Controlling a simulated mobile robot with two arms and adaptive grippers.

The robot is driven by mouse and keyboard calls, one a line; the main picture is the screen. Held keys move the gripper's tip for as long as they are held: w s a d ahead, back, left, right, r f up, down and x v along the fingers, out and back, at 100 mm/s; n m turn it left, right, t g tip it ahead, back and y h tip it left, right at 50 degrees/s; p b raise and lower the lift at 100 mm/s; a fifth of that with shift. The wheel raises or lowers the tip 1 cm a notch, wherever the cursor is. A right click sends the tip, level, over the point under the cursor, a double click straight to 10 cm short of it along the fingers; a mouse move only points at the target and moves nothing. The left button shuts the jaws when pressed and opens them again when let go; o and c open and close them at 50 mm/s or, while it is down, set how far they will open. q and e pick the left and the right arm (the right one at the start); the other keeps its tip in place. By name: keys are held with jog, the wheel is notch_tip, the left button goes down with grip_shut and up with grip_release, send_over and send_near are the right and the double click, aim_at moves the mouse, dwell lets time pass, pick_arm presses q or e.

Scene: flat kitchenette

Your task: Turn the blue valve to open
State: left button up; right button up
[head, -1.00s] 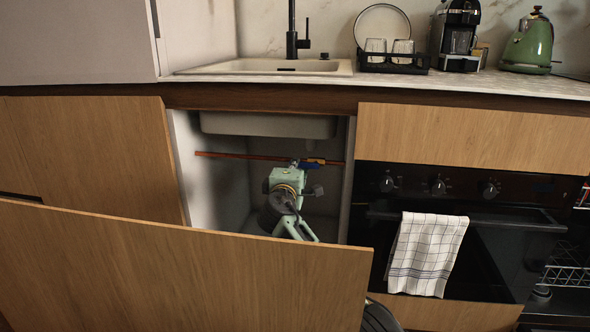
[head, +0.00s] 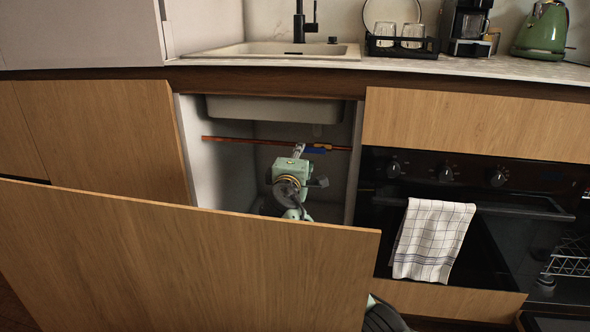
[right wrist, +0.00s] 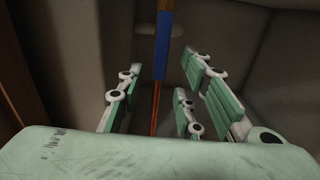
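The blue valve handle (head: 315,150) sits on a copper pipe that runs across the open cabinet under the sink. In the right wrist view the blue handle (right wrist: 162,48) stands upright in the picture, in line with the pipe. My right gripper (head: 298,151) is inside the cabinet, just left of the handle in the head view. In the right wrist view its pale green finger pads (right wrist: 165,90) are wide apart, with the handle seen in the gap and not clasped. Whether a finger touches it I cannot tell. My left gripper is not in view.
A wooden door panel (head: 180,262) stands in front of the cabinet's lower part. The sink basin (head: 272,110) hangs above the pipe. The oven (head: 500,225) with a checked towel (head: 432,238) is at the right. The cabinet's side walls are close to my right arm.

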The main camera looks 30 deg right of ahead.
jog(key=v, duration=0.9)
